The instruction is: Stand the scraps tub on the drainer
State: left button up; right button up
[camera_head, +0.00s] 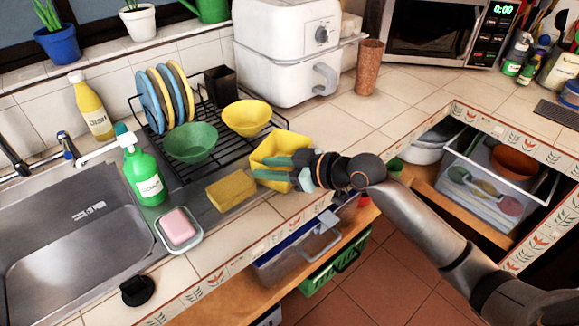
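The yellow scraps tub (270,146) is at the right end of the black wire drainer (222,153), close to the counter's front edge. It looks slightly turned. Whether its base rests on the wires is hidden. My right gripper (264,168) reaches in from the right, with its teal fingers at the tub's near side. One finger is at the rim and the other is lower, with yellow between them. I cannot tell if they press on the wall. My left gripper is not in view.
The drainer also holds several plates (167,95), a green bowl (190,142), a yellow bowl (247,118) and a dark holder (220,86). A sponge (231,191), soap dish (179,229) and green soap bottle (144,176) stand in front. A brown tumbler (369,67) is behind right.

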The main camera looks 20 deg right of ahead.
jog(key=v, duration=1.1)
jog(key=shift+s+b, duration=0.2)
jog(key=shift+b, duration=0.15)
jog(key=shift+r, duration=0.1)
dwell(0.6)
